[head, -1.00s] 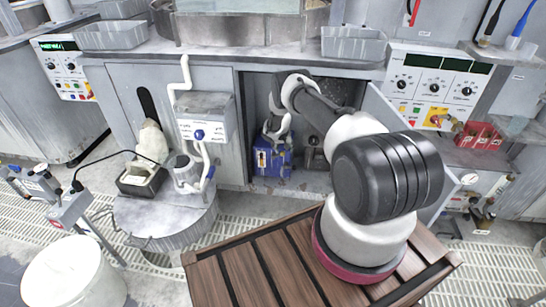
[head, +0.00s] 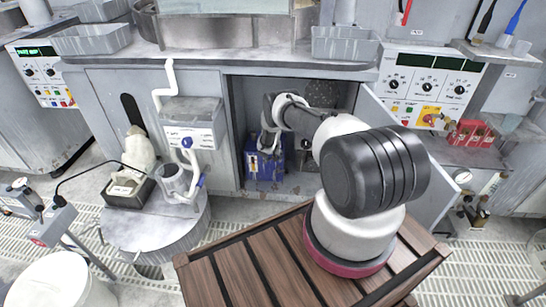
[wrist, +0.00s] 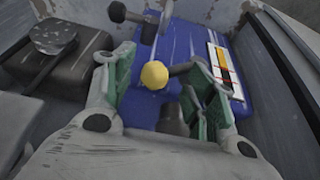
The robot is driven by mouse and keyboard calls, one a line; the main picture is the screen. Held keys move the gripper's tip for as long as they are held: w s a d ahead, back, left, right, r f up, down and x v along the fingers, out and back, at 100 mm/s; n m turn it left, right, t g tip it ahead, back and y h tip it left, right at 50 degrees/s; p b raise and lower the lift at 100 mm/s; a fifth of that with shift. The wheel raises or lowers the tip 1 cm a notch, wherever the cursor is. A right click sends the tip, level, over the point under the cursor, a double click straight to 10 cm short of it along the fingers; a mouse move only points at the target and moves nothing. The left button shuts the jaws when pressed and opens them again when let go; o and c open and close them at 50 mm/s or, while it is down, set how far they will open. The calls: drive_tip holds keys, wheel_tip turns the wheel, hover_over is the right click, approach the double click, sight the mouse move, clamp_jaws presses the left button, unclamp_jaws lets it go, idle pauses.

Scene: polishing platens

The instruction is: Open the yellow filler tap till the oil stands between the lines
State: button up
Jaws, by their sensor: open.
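A blue oil tank (wrist: 180,45) fills the middle of the wrist view. In the head view the tank (head: 265,168) stands low inside the open cabinet. The yellow filler tap (wrist: 154,75) shows as a round knob with a dark stem to its right. My gripper (wrist: 166,68) is open, its green-padded fingers on either side of the yellow knob; I cannot tell whether either touches it. A white sight gauge (wrist: 226,70) with a yellow-orange strip and red marks is on the tank, right of the gripper. The oil level against the lines is too small to tell.
A dark box (wrist: 62,70) with a round cap sits left of the tank, close to my left finger. A metal handle (wrist: 140,18) stands beyond the knob. The cabinet's walls and its open door (head: 372,110) bound the space around my arm.

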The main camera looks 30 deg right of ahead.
clamp_jaws()
drive_tip(key=shift+s, duration=0.1)
